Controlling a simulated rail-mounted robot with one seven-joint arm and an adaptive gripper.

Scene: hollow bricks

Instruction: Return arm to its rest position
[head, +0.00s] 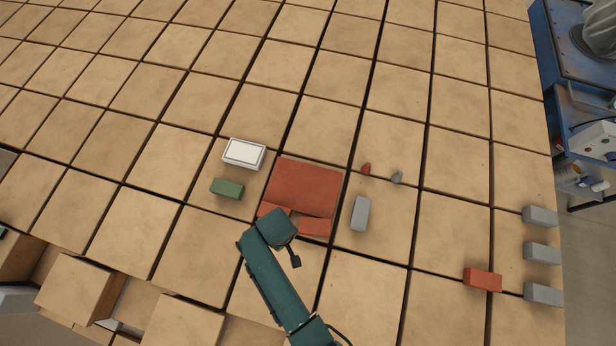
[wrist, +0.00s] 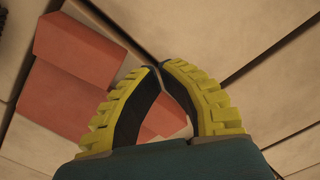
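My teal arm reaches up from the bottom of the head view. My gripper, with yellow-and-black fingers, shows in the wrist view (wrist: 158,66); its fingertips come together with nothing seen between them. In the head view it is mostly hidden by the arm's end, over the crates just below the red bricks. A red brick (head: 315,227) and another red brick (head: 273,209) lie at the near edge of a red panel (head: 304,185). Red pieces (wrist: 75,50) also lie beyond the fingers in the wrist view. The gripper appears clear of them.
A white box (head: 244,153) and a green brick (head: 227,188) lie left of the panel. A grey brick (head: 361,213) and two small lumps lie right. Another red brick (head: 482,279) and grey bricks (head: 541,252) are at far right. Uneven crate tops (head: 75,290) stand at lower left.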

